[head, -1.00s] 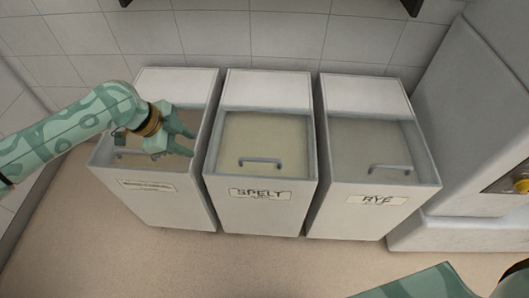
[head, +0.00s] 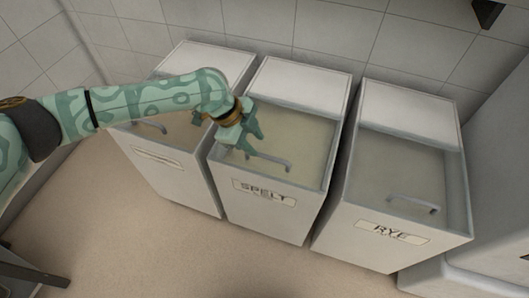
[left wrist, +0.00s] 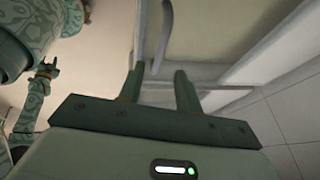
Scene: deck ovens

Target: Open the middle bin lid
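The middle bin, labelled SPELT (head: 264,193), stands between two like bins. Its see-through lid (head: 300,140) lies closed, with a grey bar handle (head: 280,163) near its front edge. My left gripper (head: 254,146) is over the front left of this lid, close to the handle. Whether it touches the handle is unclear. In the left wrist view its two fingers (left wrist: 158,85) are apart, with nothing seen between the tips; the grey handle bar (left wrist: 165,35) shows just beyond them. A small patterned arm at the left there may be my right arm; its gripper state is unclear.
The left bin (head: 165,158) lies under my left arm, and the RYE bin (head: 390,232) stands to the right; both lids look closed. A tiled wall is behind. A pale cabinet (head: 500,210) stands at right. The floor in front is clear.

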